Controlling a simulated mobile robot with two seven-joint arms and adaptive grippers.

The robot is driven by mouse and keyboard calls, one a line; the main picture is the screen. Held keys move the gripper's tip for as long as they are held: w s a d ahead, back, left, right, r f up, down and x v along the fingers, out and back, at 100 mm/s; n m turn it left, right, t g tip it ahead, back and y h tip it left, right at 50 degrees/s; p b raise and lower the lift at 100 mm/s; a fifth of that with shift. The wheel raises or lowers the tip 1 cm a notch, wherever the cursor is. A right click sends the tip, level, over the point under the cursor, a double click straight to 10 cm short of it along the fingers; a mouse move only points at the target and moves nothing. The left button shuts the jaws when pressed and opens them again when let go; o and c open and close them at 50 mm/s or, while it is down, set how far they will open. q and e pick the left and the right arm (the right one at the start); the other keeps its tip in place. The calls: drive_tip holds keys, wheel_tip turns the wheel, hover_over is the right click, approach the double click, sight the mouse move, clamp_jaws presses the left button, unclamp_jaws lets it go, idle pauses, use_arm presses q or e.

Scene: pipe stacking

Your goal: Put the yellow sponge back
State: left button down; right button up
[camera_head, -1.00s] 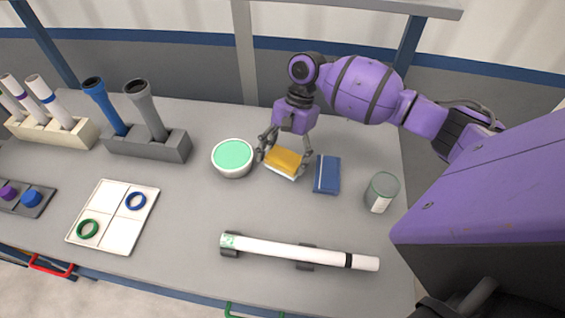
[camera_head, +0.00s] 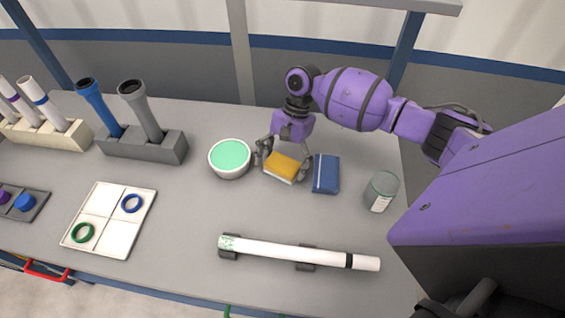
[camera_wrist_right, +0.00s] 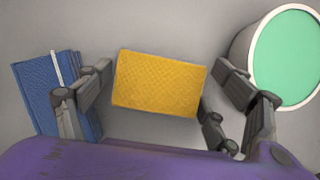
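The yellow sponge (camera_head: 283,167) has a white underside and sits between the bowl and the blue block, at the grey table's surface. In the right wrist view the sponge (camera_wrist_right: 158,84) lies slightly tilted between my fingers. My right gripper (camera_head: 282,168) is lowered over it, one finger on each side. The wrist view shows my right gripper (camera_wrist_right: 165,72) open, with narrow gaps between fingers and sponge. My left gripper is not in view.
A white bowl with green contents (camera_head: 230,157) stands close on the left, a blue block (camera_head: 326,173) close on the right. A glass jar (camera_head: 381,191) stands further right. A white pipe (camera_head: 290,251) lies in front. A tray with rings (camera_head: 110,218) is at left.

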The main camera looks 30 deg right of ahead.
idle(0.3)
drive_tip(key=v, duration=1.2)
drive_tip(key=shift+r, duration=0.2)
